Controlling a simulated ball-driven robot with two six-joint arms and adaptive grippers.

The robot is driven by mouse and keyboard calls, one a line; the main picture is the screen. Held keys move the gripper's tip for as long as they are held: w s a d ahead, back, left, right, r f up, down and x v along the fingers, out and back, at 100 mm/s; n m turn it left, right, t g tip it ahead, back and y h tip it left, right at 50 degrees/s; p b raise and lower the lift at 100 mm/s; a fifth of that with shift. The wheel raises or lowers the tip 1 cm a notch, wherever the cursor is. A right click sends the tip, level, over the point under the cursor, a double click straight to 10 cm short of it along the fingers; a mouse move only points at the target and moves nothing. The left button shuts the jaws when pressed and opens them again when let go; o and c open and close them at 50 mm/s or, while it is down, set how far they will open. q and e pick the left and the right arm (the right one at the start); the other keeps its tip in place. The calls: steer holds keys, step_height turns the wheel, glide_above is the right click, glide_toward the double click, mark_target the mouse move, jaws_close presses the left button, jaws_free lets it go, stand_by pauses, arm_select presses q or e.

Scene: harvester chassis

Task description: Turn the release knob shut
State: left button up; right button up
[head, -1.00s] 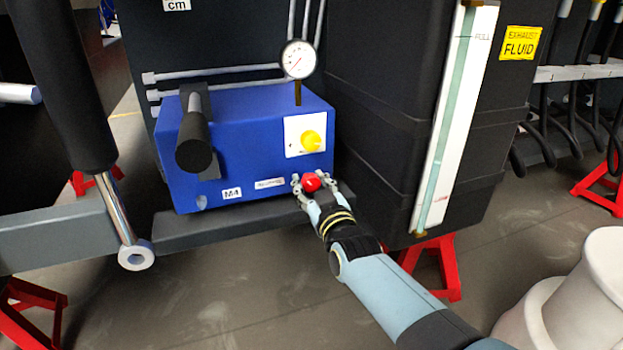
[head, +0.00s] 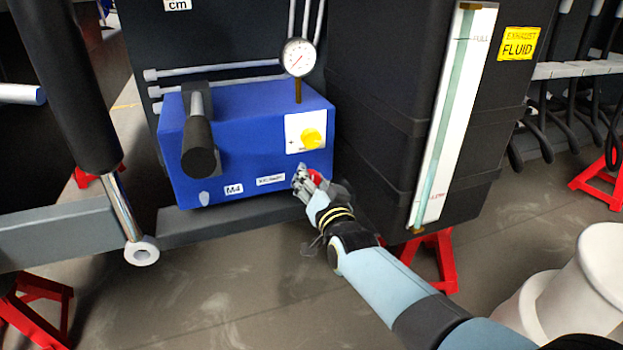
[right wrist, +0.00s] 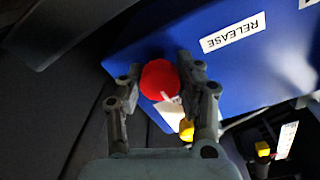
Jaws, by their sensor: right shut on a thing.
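The red release knob (right wrist: 158,80) is on the lower right of the blue box's front face. In the head view the knob (head: 318,175) is mostly hidden behind my right gripper's fingers. My right gripper (head: 306,180) is shut on the knob. In the right wrist view the gripper (right wrist: 158,88) has one finger on each side of the red knob, beside the RELEASE label (right wrist: 233,32). In the head view the gripper is rolled so its fingers overlap. My left gripper is not in view.
The blue box (head: 240,140) bears a yellow knob (head: 312,138), a gauge (head: 299,57) and a black lever handle (head: 199,145).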

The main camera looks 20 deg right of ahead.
steer(key=shift+s+f, duration=0.1)
steer(key=shift+f, duration=0.1)
stand_by(0.3)
steer(key=o, duration=0.9)
steer(key=shift+o, duration=1.4)
steer(key=shift+r, duration=0.1)
steer(key=shift+s, duration=0.15)
steer(key=s, duration=1.1)
steer(key=shift+s, duration=0.35)
